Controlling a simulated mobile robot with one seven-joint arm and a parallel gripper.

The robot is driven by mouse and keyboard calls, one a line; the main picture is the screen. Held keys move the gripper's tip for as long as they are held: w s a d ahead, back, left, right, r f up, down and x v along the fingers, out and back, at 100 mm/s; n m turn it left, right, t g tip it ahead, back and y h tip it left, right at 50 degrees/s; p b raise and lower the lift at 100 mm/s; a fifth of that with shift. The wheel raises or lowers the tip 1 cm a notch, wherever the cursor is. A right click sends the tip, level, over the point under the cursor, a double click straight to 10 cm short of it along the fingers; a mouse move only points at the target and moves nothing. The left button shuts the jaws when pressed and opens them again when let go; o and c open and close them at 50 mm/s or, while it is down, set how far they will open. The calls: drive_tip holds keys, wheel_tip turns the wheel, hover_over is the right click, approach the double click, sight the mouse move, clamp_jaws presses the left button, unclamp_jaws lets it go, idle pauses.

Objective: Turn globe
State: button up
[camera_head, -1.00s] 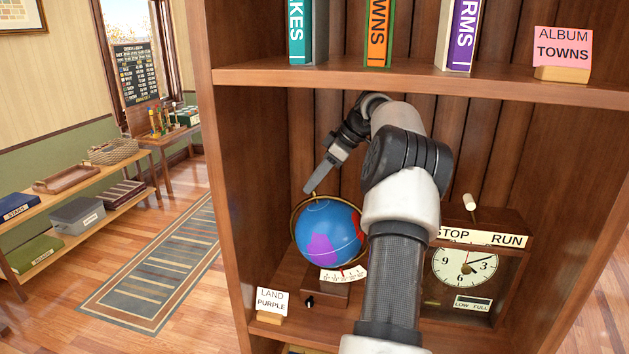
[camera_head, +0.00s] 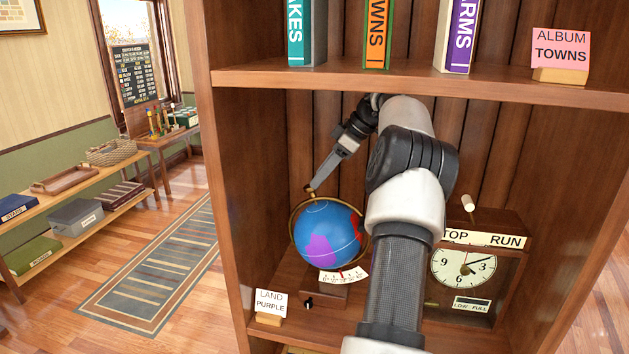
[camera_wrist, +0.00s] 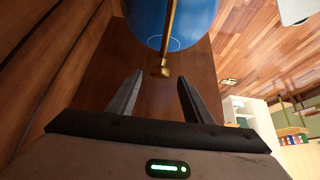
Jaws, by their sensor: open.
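The blue globe (camera_head: 327,236) stands in the shelf compartment on a wooden base, inside a brass ring. A purple land patch faces the front and a red one shows at its right edge. A white scale card (camera_head: 344,277) with a red mark sits at its foot. My gripper (camera_head: 309,187) is at the top of the globe, by the brass knob. In the wrist view my gripper (camera_wrist: 156,90) is open, and the brass knob (camera_wrist: 161,71) lies just beyond and between the fingertips. Whether a finger touches it I cannot tell.
A card reading LAND PURPLE (camera_head: 271,302) stands at front left. A clock box (camera_head: 465,265) marked STOP and RUN, with a white-tipped lever, stands at right. The shelf board (camera_head: 400,80) with upright books is above my arm.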

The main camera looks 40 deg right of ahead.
drive_tip(key=s+d, duration=0.6)
drive_tip(key=s, duration=0.3)
drive_tip(key=shift+d+f, duration=0.15)
drive_tip(key=shift+d, duration=0.15)
drive_tip(key=shift+b, duration=0.3)
